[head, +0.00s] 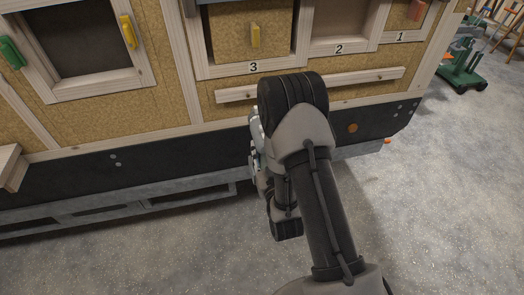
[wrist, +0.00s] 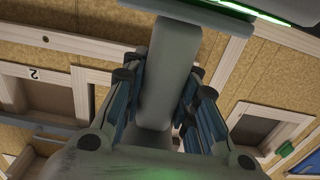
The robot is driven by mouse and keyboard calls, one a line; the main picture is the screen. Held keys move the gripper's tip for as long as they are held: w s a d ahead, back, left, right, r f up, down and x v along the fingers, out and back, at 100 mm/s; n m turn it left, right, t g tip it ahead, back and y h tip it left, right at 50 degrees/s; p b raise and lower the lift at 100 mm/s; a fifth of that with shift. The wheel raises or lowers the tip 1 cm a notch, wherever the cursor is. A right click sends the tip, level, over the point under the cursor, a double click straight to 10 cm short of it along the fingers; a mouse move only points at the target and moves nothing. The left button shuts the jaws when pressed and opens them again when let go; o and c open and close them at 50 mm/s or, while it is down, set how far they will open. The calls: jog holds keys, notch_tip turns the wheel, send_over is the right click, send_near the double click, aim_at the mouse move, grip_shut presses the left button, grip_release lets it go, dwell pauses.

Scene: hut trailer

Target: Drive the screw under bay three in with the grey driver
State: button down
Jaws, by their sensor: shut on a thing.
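Bay three's number label (head: 253,68) is on the wooden frame of the trailer wall in the head view. A pale wooden rail (head: 350,82) runs below the bays, with a small dark screw head near its right end. It also shows in the wrist view (wrist: 75,44). The rail's middle is partly covered by my arm. My gripper (wrist: 158,110) is shut on the grey driver (wrist: 172,60), whose grey body lies between the blue-padded fingers. In the head view my gripper is mostly hidden behind my wrist. I cannot see the driver's tip or whether it touches a screw.
A window at left has yellow and green handles. A wooden ledge (head: 10,167) juts out at far left. A green stand (head: 464,70) is at upper right. The floor at right is clear.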

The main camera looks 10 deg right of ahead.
jog(key=shift+w+r+b, duration=0.1)
jog(key=shift+w+b, duration=0.3)
jog(key=shift+w, duration=2.45)
jog(key=shift+w, duration=0.2)
jog(key=shift+w+b, duration=0.75)
jog(key=shift+w, duration=0.4)
dwell(0.5)
